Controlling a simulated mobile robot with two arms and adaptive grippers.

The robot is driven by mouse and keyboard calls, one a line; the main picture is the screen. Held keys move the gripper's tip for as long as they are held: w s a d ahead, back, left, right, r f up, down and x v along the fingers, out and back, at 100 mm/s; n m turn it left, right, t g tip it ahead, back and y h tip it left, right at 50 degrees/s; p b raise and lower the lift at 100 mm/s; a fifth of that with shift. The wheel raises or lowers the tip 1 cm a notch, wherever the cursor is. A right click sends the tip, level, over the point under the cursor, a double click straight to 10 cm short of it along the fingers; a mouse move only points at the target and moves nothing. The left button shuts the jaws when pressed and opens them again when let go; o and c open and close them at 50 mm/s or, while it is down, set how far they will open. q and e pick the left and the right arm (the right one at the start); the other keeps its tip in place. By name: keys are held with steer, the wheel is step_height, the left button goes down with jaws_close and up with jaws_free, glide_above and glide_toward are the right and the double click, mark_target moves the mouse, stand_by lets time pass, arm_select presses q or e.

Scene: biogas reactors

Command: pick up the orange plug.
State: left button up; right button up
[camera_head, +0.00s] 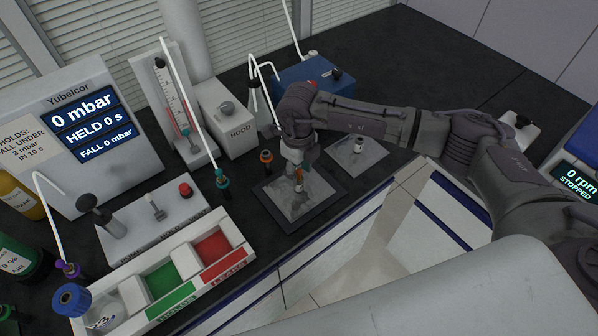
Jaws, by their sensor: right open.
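A small orange plug-like piece with a dark lower part (265,157) stands on the dark bench, just left of my right gripper. My right gripper (298,176) points down over a grey square mat (276,207) and is open. A narrow orange piece and a pale, clear item show at its fingertips; I cannot tell whether they touch the fingers. The gripper body hides part of what is behind it. My left gripper is not in view.
A second mat (376,161) with a small vial (358,146) lies to the right. A white tray (132,290) with green and red compartments stands at front left. A teal plug (222,178) on a white tube, the HOOD box (226,118) and a blue box (314,82) stand nearby.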

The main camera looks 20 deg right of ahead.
jaws_close()
steer(key=shift+r, duration=0.1)
stand_by(0.4)
